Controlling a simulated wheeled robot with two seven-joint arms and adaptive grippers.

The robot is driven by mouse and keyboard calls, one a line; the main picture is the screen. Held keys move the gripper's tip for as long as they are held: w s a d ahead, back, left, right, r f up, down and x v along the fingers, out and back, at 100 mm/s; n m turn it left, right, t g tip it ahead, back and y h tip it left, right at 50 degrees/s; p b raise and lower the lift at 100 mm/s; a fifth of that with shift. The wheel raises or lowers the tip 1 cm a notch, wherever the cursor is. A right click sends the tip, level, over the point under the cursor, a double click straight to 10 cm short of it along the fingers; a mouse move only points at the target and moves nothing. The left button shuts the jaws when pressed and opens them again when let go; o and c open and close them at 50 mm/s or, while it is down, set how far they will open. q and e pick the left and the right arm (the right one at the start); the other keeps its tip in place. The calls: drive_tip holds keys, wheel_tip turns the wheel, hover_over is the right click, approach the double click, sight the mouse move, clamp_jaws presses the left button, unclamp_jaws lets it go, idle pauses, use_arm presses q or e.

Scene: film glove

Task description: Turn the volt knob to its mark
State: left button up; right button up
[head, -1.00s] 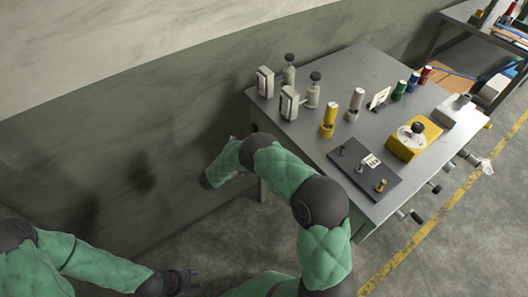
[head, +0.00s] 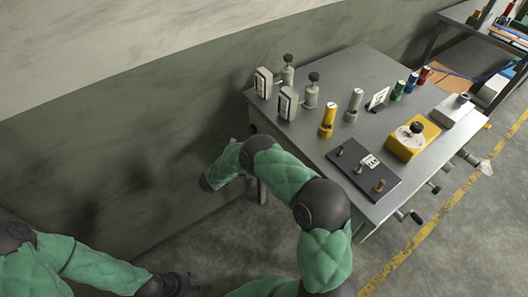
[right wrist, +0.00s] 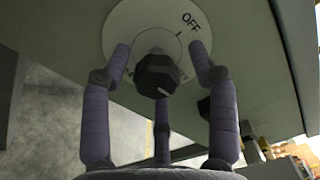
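A black knob (right wrist: 157,75) sits on a round white dial (right wrist: 140,22) marked OFF in the right wrist view. The dial is on a grey-green panel. My right gripper (right wrist: 158,55) has its fingers spread around the knob, with visible gaps at both sides; a third finger shows below it. In the head view the right hand is hidden and only its green-sleeved arm shows, beside the table's left end. My left gripper (head: 188,283) is low at the left, over the floor, empty, its dark fingers apart. I cannot read a volt label or see the target mark.
The grey table (head: 350,70) carries a yellow box with a dial (head: 412,136), a dark plate with pegs (head: 362,170), coloured cylinders and grey devices. Knobs or handles (head: 435,187) stick out from its right side. A wall stands behind; the floor in front is open.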

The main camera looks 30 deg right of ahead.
drive_tip(key=shift+w, duration=0.1)
drive_tip(key=s+a, duration=0.1)
drive_tip(key=a, duration=1.1)
drive_tip(key=shift+w, duration=0.1)
drive_tip(key=w+d+f+n+t+y+p, duration=0.1)
drive_tip(key=w+d+f+n+t+y, duration=0.1)
drive_tip(key=w+f+n+t+y, duration=0.75)
drive_tip(key=s+a+f+n+g+y+p, duration=0.15)
drive_tip(key=s+a+f+n+y, duration=0.3)
drive_tip(key=n, duration=0.65)
drive_tip(key=s+a+n+g+y, duration=0.2)
drive_tip(key=s+n, duration=0.3)
drive_tip(key=s, duration=0.4)
drive_tip(key=s+a+f+n+g+y, duration=0.1)
drive_tip(key=s+a+n+g+y, duration=0.2)
drive_tip(key=s, duration=0.7)
drive_tip(key=s+a+n+g+y, duration=0.3)
drive_tip(key=s+n, duration=0.4)
drive_tip(key=s, duration=0.2)
drive_tip(key=shift+s+a+f+g+p, duration=0.2)
drive_tip(key=shift+s+a+g+p, duration=0.05)
drive_tip(key=shift+a+g+p, duration=0.15)
